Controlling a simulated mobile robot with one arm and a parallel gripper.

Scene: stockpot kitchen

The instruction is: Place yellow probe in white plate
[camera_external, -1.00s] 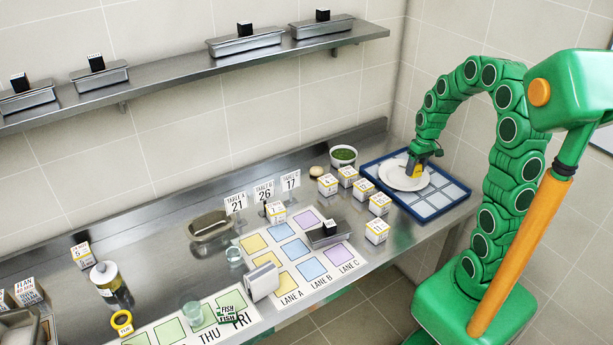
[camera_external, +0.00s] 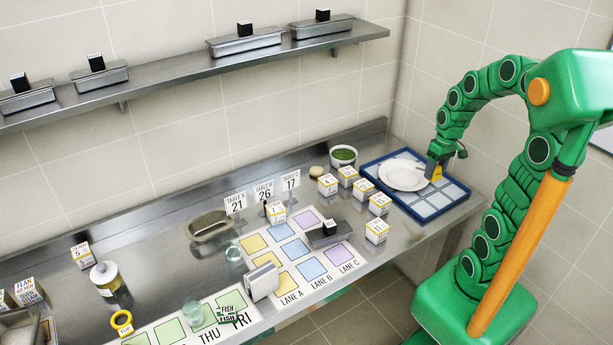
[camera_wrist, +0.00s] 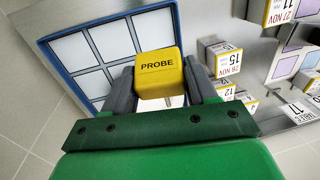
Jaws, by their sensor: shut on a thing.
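The yellow probe (camera_wrist: 158,72), a block lettered PROBE, is between the fingers of my gripper (camera_wrist: 159,80) in the wrist view. In the external view the probe (camera_external: 434,171) is at the tip of my gripper (camera_external: 437,164), by the right edge of the white plate (camera_external: 402,177). The gripper is shut on it. The plate lies on the blue-rimmed tray (camera_external: 447,195). I cannot tell whether the probe touches the plate's rim or the tray. The plate is mostly or wholly hidden in the wrist view.
A bowl of green food (camera_external: 343,155) stands left of the tray. Several white date blocks (camera_external: 379,203) stand along the tray's left and front. A dark block on a metal pan (camera_external: 328,232) sits on the lane mat (camera_external: 290,262). The tray's front cells are clear.

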